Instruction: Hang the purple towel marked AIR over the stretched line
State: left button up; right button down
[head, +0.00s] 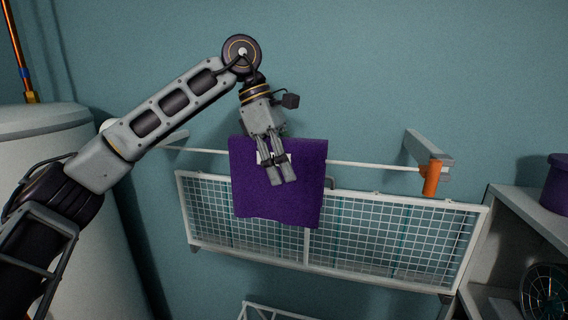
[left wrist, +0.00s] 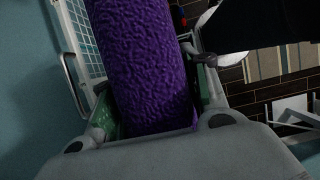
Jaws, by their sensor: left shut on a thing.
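The purple towel (head: 300,196) hangs in front of the stretched white line (head: 365,167) in the head view, its top edge above the line. I cannot tell whether any of it lies over the back of the line. A white patch shows behind the fingers; its marking cannot be read. My left gripper (head: 283,178) is over the upper middle of the towel, fingers pointing down, shut on it. In the left wrist view the purple cloth (left wrist: 145,65) fills the space between the fingers. My right gripper is in neither view.
A white wire rack (head: 392,240) is on the wall below the line. An orange-capped bracket (head: 430,180) holds the line's right end. A grey shelf (head: 520,215) with a purple container (head: 559,184) stands at right. A pale tank (head: 45,122) stands at left.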

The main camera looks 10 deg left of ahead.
aim_at(268, 136)
pick_arm(q)
jog(key=shift+f+b, duration=0.55)
jog(key=shift+f, duration=0.45)
jog(key=o, duration=1.2)
jog(key=shift+o, duration=0.6)
jog(key=shift+r, duration=0.2)
jog(key=shift+p+v, duration=2.45)
jog(key=shift+v, duration=0.8)
jog(key=shift+a, duration=0.15)
jog(key=shift+v, duration=5.95)
